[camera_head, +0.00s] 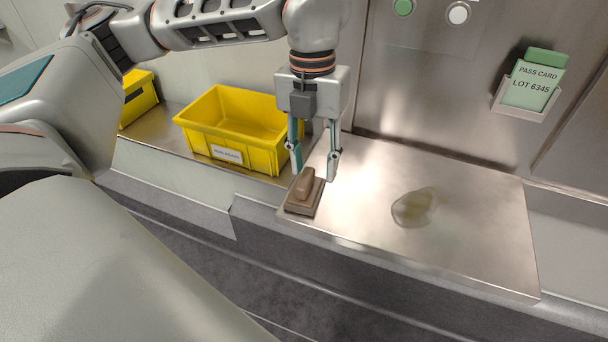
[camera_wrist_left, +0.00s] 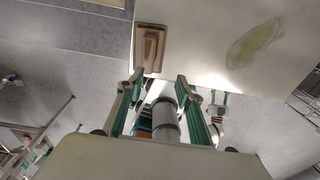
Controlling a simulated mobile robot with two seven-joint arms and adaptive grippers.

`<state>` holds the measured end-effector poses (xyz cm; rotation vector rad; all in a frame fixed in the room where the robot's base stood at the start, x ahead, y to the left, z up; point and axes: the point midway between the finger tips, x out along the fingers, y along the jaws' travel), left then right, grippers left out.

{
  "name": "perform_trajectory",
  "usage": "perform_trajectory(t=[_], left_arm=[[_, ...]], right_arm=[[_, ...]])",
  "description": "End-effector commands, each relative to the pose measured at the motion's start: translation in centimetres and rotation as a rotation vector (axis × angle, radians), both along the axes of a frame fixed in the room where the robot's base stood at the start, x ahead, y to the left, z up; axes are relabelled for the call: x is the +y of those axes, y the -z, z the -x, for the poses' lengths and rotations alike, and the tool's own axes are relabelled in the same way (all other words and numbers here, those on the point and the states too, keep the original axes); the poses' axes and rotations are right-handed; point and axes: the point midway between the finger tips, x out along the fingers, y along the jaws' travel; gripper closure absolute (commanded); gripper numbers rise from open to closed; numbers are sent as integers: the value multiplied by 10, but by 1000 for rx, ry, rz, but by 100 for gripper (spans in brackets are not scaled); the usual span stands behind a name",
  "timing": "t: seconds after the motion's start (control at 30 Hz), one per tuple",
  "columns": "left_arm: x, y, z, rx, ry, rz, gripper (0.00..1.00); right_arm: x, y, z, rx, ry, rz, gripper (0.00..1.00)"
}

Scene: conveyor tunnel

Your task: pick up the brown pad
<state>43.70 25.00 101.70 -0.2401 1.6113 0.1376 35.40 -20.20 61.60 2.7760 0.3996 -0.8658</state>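The brown pad (camera_head: 304,193) lies on the left front corner of the steel plate, a flat block with a raised grip on top. It also shows in the left wrist view (camera_wrist_left: 149,48), beyond the fingertips. My left gripper (camera_head: 315,172) points down just behind and above the pad, its two fingers apart with nothing between them. In the left wrist view the gripper (camera_wrist_left: 160,84) also shows spread fingers. The pad looks free of the fingers.
The steel plate (camera_head: 470,236) bears a yellowish smear (camera_head: 414,207) at its middle. A yellow bin (camera_head: 226,118) with a label stands left of the gripper. A green pass card (camera_head: 533,85) sits in a wall holder, and round buttons are on the back wall.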

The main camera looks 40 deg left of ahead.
Motion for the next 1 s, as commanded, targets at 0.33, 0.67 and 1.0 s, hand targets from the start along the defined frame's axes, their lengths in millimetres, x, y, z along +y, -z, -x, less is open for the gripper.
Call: perform_trajectory(t=[0.33, 0.67, 1.0], left_arm=[[25, 4, -6, -35, -86, -73, 64], [22, 43, -4, -33, -84, -72, 64], [22, 66, -5, -37, -85, -71, 64]], right_arm=[[0, 3, 1, 2, 0, 1, 60], [-2, 4, 0, 1, 0, 5, 60], [-2, 4, -1, -1, 0, 6, 60]])
